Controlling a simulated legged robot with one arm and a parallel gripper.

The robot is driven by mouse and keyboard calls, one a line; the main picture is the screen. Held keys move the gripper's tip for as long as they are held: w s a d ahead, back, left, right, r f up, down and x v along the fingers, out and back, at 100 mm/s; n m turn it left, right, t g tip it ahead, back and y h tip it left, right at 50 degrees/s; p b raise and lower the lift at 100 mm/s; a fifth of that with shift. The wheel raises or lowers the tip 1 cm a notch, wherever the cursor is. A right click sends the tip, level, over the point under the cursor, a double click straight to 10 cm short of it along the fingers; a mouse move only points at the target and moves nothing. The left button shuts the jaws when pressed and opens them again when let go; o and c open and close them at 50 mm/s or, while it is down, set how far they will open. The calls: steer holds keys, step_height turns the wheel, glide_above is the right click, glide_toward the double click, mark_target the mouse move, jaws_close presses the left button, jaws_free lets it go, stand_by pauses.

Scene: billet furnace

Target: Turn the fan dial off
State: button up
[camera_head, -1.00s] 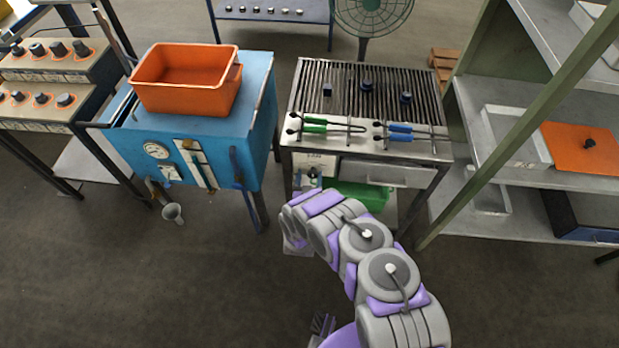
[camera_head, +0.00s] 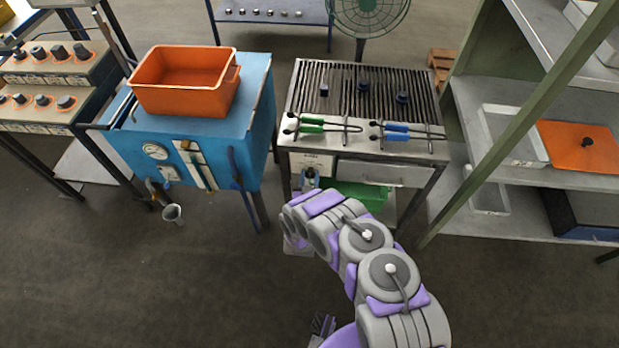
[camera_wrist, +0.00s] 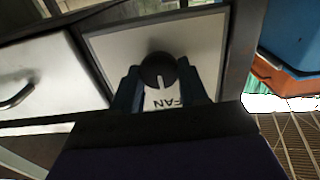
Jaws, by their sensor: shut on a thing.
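The fan dial (camera_wrist: 159,71) is a round black knob with a white mark, on a pale panel (camera_wrist: 115,50) lettered "FAN". In the wrist view the panel appears upside down, and the dial's white mark points toward the lettering. My gripper (camera_wrist: 160,82) has its two dark fingers on either side of the dial, shut on it. In the head view the panel (camera_head: 318,161) is on the front of the grill-topped metal table, at its left.
The metal table (camera_head: 432,150) carries green and blue-handled tools and small dark knobs on its slats. A drawer (camera_head: 385,172) is beside the panel. A blue furnace cabinet (camera_head: 225,150) with an orange bin (camera_head: 185,98) stands left. A green-framed shelf (camera_head: 470,165) stands right. Floor in front is open.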

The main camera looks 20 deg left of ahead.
steer(key=shift+n, duration=0.3)
steer(key=n, duration=0.4)
steer(key=shift+a+f+n+b, duration=0.1)
steer(key=shift+f+n+b, duration=0.05)
steer(key=shift+n+b, duration=0.8)
steer(key=shift+n, duration=1.15)
steer(key=shift+s, duration=0.1)
steer(key=o, duration=1.1)
steer(key=shift+a, duration=0.2)
steer(key=shift+c, duration=0.2)
steer(key=shift+d, duration=0.1)
